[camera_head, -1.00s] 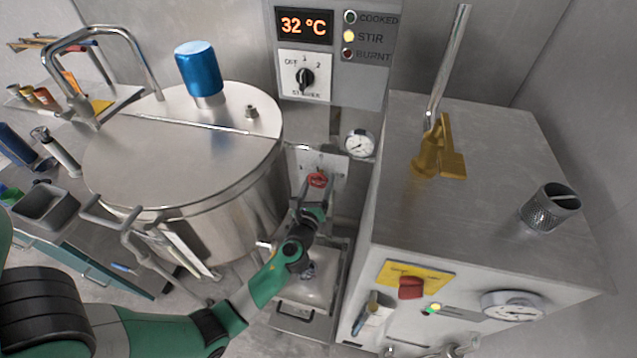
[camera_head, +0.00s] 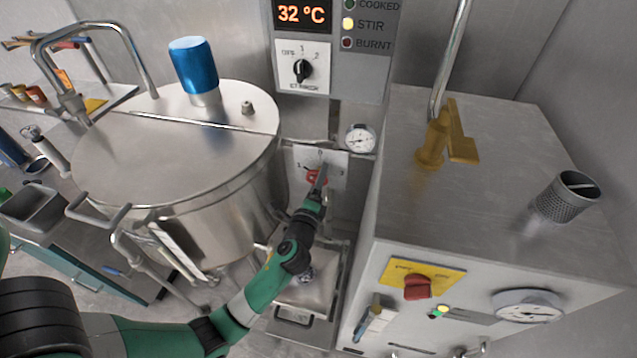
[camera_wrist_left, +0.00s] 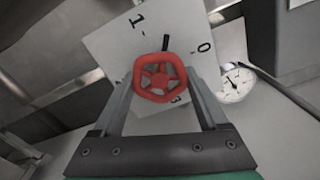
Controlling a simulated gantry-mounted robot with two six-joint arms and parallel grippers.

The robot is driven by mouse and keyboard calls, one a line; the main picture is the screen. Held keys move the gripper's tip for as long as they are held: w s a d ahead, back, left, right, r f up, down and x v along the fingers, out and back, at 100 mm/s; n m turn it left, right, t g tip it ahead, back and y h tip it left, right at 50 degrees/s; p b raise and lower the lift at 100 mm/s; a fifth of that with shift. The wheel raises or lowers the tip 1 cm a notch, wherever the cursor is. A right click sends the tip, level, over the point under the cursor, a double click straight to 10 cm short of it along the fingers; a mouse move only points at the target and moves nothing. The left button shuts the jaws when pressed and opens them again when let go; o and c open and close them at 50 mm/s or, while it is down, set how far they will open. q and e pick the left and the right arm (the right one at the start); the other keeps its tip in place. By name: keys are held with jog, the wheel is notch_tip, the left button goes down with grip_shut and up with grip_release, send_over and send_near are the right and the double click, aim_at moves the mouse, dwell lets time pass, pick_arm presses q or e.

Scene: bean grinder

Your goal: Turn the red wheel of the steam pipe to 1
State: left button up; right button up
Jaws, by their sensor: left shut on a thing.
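The red wheel (camera_head: 316,178) sits in front of a pale plate (camera_head: 334,160) on the steam pipe, between the kettle and the steel cabinet. In the left wrist view the red wheel (camera_wrist_left: 160,77) is between the two fingers of my left gripper (camera_wrist_left: 162,85). The plate (camera_wrist_left: 110,45) carries a 1 at upper left, a 0 at right and another mark partly hidden below the wheel. A dark pointer (camera_wrist_left: 166,43) stands just above the wheel, between 1 and 0. My left gripper (camera_head: 318,180) is shut on the wheel, partly covering it in the head view. My right gripper is not in view.
The large steel kettle (camera_head: 175,165) stands close on the left and the steel cabinet (camera_head: 500,200) close on the right. A round gauge (camera_head: 360,139) is just right of the plate. A control panel (camera_head: 303,68) is above.

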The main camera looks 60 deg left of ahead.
pick_arm(q)
jog(key=n+b, duration=0.1)
jog(key=n, duration=0.3)
jog(key=shift+b, duration=0.4)
jog(key=shift+r+n+b, duration=0.15)
jog(key=shift+n+b, duration=0.25)
jog(key=shift+n, duration=0.9)
jog(key=o, duration=1.3)
jog(key=p+v, duration=0.1)
jog(key=v, duration=1)
jog(key=shift+s+d, duration=0.15)
jog(key=shift+d, duration=0.1)
